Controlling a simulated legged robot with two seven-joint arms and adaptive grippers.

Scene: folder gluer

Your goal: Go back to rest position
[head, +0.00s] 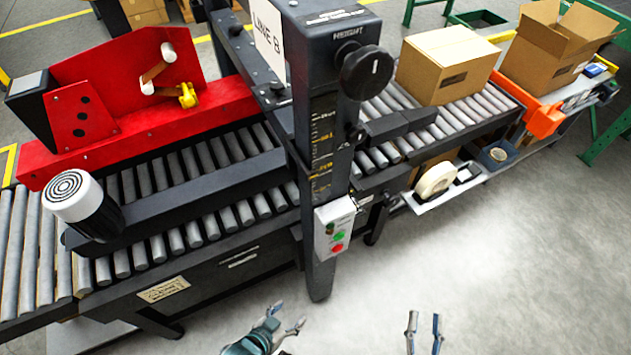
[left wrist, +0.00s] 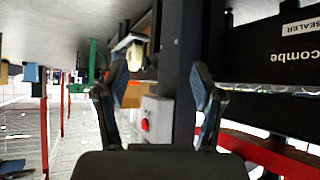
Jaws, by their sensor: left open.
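My left gripper (head: 287,324) is at the bottom of the head view, open and empty, in front of the machine and above the grey floor. In the left wrist view its two fingers (left wrist: 158,90) stand apart, with the control box and its red button (left wrist: 146,125) seen between them at a distance. My right gripper (head: 425,325) is at the bottom of the head view, to the right of the left one. Its fingers point up in the picture and are apart with nothing between them. Neither gripper touches the machine.
The black case-sealing machine (head: 322,170) with roller conveyor (head: 150,250) stands ahead. Its control box (head: 335,226) has green and red buttons. A closed carton (head: 445,68) sits on the right rollers and an open carton (head: 555,50) beyond. The floor (head: 480,260) at right is clear.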

